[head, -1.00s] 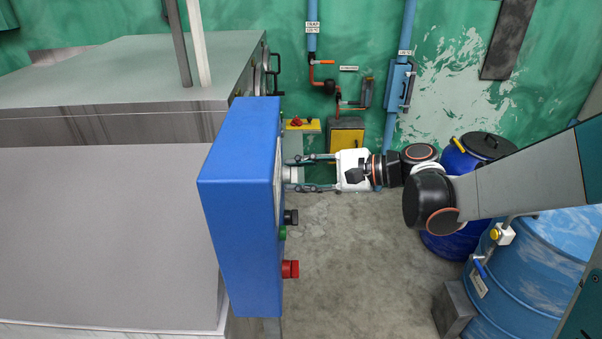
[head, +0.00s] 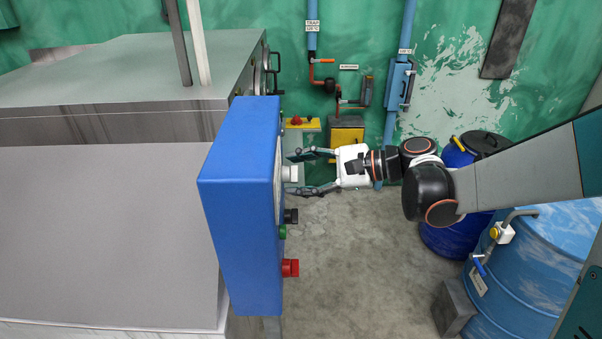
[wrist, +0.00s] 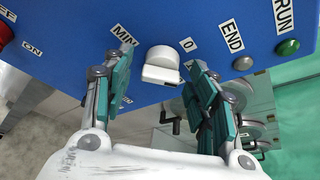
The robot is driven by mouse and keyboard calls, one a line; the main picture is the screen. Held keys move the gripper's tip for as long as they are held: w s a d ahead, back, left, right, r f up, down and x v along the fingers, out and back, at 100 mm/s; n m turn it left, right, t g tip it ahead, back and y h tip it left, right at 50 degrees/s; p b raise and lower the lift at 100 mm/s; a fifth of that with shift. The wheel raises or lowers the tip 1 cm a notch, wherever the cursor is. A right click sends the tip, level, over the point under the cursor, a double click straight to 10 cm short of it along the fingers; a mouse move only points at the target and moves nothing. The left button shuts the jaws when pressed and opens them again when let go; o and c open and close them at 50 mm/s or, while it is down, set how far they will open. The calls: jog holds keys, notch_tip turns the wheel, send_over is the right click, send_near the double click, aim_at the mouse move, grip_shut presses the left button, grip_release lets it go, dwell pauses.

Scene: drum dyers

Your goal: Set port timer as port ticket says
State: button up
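The port timer is a white knob (wrist: 163,64) on the face of a blue control box (wrist: 150,20). In the wrist view the labels MIN (wrist: 124,36) and 0 (wrist: 187,45) stand on either side of it. In the head view the knob (head: 290,173) sticks out from the box's right side. My gripper (wrist: 162,80) is open, with one finger on each side of the knob and clear space between finger and knob. In the head view my gripper (head: 298,174) points left at the box. I cannot make out the port ticket.
A black knob (head: 291,216), a green button (head: 283,232) and a red button (head: 291,268) stick out below the timer knob. Blue drums (head: 540,262) stand at the right. Bare floor (head: 350,250) lies between box and drums.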

jog(key=v, duration=1.2)
